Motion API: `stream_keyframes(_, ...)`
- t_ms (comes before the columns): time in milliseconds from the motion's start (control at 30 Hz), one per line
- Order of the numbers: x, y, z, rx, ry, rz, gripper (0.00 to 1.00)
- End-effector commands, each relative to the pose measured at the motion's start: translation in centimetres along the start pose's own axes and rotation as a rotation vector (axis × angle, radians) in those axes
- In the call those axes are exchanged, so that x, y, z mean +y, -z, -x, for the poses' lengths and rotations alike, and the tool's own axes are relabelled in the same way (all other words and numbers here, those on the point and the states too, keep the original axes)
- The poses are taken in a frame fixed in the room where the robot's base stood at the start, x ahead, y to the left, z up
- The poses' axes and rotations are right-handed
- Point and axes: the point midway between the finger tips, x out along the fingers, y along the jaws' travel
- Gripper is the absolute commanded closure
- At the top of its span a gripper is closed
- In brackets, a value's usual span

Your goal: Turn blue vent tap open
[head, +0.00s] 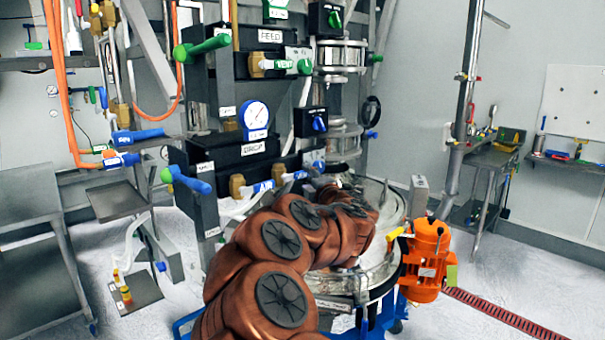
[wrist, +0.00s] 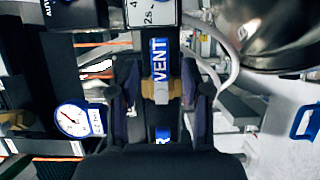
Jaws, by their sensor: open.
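The blue vent tap shows in the wrist view as a blue handle marked VENT (wrist: 160,60) with a brass body (wrist: 155,90). It lies between the two dark fingers of my gripper (wrist: 161,92), which is open with a finger on each side. I cannot tell whether either finger touches it. In the head view the blue vent tap (head: 264,186) sits low on the black DROP block, with its brass fitting (head: 237,186) at its left. My gripper (head: 298,182) is beside it at the right, partly hidden by my brown arm.
A blue-rimmed gauge (head: 256,116) stands above the DROP block, and a green vent tap (head: 302,62) is on the FEED block higher up. A blue-handled lever (head: 190,182) sticks out at the left. An orange motor (head: 425,260) is right of my arm.

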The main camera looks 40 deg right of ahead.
Motion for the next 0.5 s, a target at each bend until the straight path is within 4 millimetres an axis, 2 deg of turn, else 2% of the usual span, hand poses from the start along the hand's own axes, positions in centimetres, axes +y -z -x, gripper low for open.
stream_keyframes(300, 0.1, -0.1, -3.9, 0.0, 0.0, 0.0, 0.52)
stream_keyframes(500, 0.0, 0.0, -4.9, 0.001, 0.0, -0.001, 0.52)
